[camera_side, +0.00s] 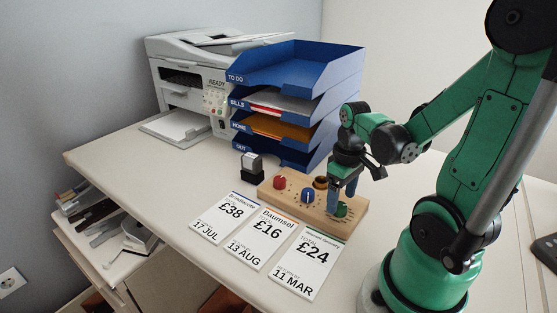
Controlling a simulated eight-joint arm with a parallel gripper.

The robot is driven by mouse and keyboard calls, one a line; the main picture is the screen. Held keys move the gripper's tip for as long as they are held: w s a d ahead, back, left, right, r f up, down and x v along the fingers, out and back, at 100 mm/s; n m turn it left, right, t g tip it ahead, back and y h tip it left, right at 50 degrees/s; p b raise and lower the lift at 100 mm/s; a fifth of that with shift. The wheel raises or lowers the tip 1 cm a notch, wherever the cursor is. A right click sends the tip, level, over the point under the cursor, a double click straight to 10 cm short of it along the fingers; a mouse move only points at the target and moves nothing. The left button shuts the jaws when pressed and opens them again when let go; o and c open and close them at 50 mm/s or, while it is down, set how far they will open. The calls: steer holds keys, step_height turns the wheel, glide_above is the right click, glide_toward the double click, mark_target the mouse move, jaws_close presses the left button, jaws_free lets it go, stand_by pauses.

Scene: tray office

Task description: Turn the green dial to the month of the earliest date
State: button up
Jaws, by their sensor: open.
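The green dial (342,209) sits at the right end of a wooden board (291,200), partly hidden by my gripper. My gripper (341,203) points down over that end of the board, its jaws apart, at or just above the green dial. I cannot tell whether the fingers touch the dial. The board also carries a red dial (280,182), a blue dial (308,195) and a brown round part (321,182). Three bills lie in front: £38 with 17 JUL (225,218), £16 with 13 AUG (262,239), and £24 with 11 MAR (309,264). Dial markings are unreadable.
A blue tray stack (290,75) labelled TO DO, BILLS, HOME and OUT stands behind the board. A white printer (190,85) stands to its left. A stamp (252,165) stands left of the board. The desk's left part is clear.

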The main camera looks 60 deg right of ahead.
mark_target(340, 205)
steer(key=shift+r, duration=2)
steer(key=w+a+r+n+t, duration=0.1)
steer(key=w+a+r+t, duration=0.1)
steer(key=a, duration=0.4)
steer(key=w+a+r+n+t, duration=0.1)
steer(key=w+a+r+t, duration=0.2)
steer(key=w+a+t, duration=0.2)
steer(key=shift+w+a, duration=0.9)
steer(key=shift+w, duration=0.05)
